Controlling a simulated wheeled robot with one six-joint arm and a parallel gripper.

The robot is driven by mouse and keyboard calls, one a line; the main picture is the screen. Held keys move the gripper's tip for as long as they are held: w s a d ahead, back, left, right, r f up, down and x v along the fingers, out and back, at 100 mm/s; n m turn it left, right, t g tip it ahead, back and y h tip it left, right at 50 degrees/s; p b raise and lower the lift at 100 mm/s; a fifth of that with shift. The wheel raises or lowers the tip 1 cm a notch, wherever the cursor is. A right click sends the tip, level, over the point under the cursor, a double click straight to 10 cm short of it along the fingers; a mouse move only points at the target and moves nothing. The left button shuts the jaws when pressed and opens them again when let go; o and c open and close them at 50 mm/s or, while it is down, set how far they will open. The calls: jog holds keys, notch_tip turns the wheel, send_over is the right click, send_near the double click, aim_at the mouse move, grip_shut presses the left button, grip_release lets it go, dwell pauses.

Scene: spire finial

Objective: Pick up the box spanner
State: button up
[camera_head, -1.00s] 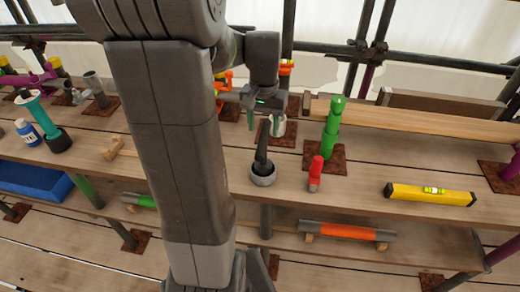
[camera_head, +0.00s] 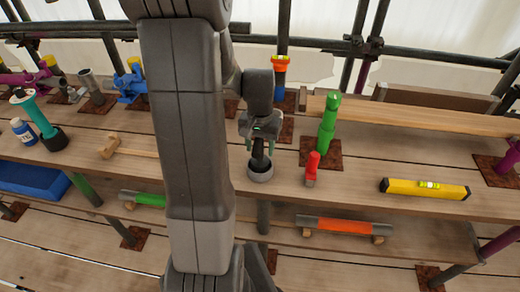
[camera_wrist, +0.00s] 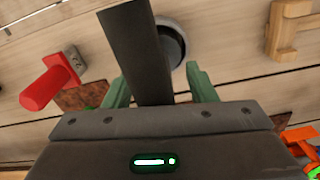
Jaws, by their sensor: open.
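The box spanner (camera_head: 259,158) looks like a dark upright bar standing in a round grey cup (camera_head: 262,176) on the upper plank shelf. In the wrist view the spanner (camera_wrist: 137,45) rises close to the camera, with the cup (camera_wrist: 172,42) behind its lower end. My gripper (camera_head: 259,143) is over the spanner's upper part. Its green fingers in the wrist view (camera_wrist: 160,85) are open, one on each side of the bar, with a gap visible at least on the right. The gripper body hides the spanner's top in the head view.
A yellow level (camera_head: 425,189) lies farther right. A wooden mallet (camera_head: 110,146) is to the left. Bare shelf lies between red tool and level.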

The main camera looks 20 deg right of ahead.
grip_shut()
